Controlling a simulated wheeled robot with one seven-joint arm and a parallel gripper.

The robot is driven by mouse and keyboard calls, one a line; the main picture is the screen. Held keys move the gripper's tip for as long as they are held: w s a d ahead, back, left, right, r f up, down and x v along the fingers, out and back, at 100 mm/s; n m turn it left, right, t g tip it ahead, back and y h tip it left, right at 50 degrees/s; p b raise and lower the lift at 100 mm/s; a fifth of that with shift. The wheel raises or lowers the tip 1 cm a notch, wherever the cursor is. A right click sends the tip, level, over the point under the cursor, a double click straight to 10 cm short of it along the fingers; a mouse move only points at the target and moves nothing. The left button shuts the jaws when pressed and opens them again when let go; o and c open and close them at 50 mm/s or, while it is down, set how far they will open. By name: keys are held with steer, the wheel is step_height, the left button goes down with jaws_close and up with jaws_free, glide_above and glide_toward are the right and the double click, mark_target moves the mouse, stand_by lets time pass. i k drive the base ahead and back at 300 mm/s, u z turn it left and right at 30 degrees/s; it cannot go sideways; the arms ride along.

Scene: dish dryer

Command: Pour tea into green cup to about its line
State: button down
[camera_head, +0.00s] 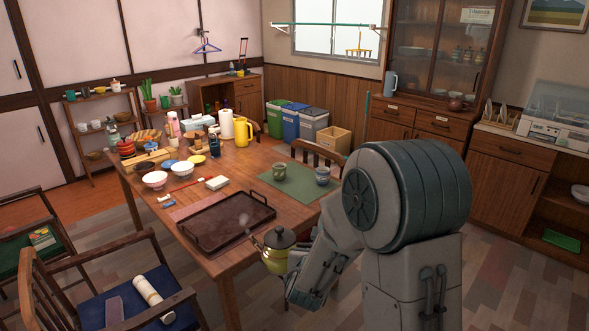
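The green cup (279,172) stands upright on a green mat (297,188) farther back on the table. A bluish patterned cup (322,175) stands to its right on the same mat. The line and the inside of the green cup are too small to make out.
A dark brown tray (232,240) lies left of the teapot. Bowls (155,180), a yellow jug (242,131) and several other things crowd the table's back left. A chair (317,151) stands behind the mat. The wood (262,188) between tray and mat is bare.

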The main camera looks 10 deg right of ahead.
mark_target(280, 172)
steer(key=z, duration=0.4)
steer(key=i, duration=0.75)
steer(key=z, duration=0.45)
steer(key=i, duration=1.05)
steer(key=u, duration=0.75)
steer(key=i, duration=0.5)
steer(key=u, duration=1)
steer(key=i, duration=0.35)
steer(key=u, duration=0.25)
